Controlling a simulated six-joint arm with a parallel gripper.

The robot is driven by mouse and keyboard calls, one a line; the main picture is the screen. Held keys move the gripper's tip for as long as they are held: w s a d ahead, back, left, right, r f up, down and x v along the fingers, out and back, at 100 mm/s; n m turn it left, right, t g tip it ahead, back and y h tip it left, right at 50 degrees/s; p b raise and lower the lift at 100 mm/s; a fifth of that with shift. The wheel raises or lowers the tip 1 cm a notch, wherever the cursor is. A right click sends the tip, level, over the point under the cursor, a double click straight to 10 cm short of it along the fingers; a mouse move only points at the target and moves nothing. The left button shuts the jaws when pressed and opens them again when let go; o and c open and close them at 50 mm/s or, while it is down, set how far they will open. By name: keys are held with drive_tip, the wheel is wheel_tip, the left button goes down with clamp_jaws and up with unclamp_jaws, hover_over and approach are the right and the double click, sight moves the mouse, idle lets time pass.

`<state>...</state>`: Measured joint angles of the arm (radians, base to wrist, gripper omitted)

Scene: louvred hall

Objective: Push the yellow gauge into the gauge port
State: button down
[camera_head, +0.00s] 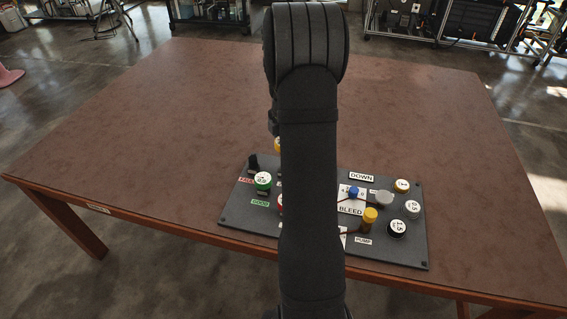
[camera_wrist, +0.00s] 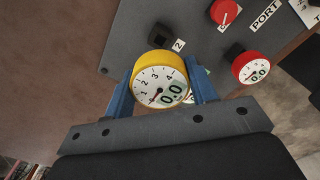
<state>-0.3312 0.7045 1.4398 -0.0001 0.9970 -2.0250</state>
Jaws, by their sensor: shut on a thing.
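The yellow gauge (camera_wrist: 159,80) has a round white dial with a digital 0.0 and fills the space between the blue fingers of my gripper (camera_wrist: 160,84) in the wrist view. My gripper is shut on its sides. Just beyond the gauge, a black square socket (camera_wrist: 161,35) stands on the grey panel (camera_wrist: 130,48), beside a label 2. I cannot tell whether this is the gauge port, or whether the gauge touches it. In the head view only a sliver of the yellow gauge (camera_head: 277,145) shows left of my arm, at the panel's far edge; my gripper is hidden there.
A red gauge (camera_wrist: 251,67), another dark socket (camera_wrist: 234,52) and a red knob (camera_wrist: 224,11) stand nearby. The brown table (camera_head: 420,120) is clear beyond the panel.

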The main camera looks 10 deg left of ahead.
drive_tip(key=s+d, duration=0.5)
drive_tip(key=d, duration=0.3)
drive_tip(key=s+d, duration=0.5)
drive_tip(key=d, duration=0.4)
drive_tip(key=shift+s+a+f, duration=0.1)
drive_tip(key=shift+a+f, duration=0.05)
drive_tip(key=shift+f, duration=1.35)
drive_tip(key=shift+s+a+f, duration=0.1)
drive_tip(key=shift+f, duration=1.4)
drive_tip(key=shift+f, duration=1)
drive_tip(key=c, duration=0.5)
unclamp_jaws()
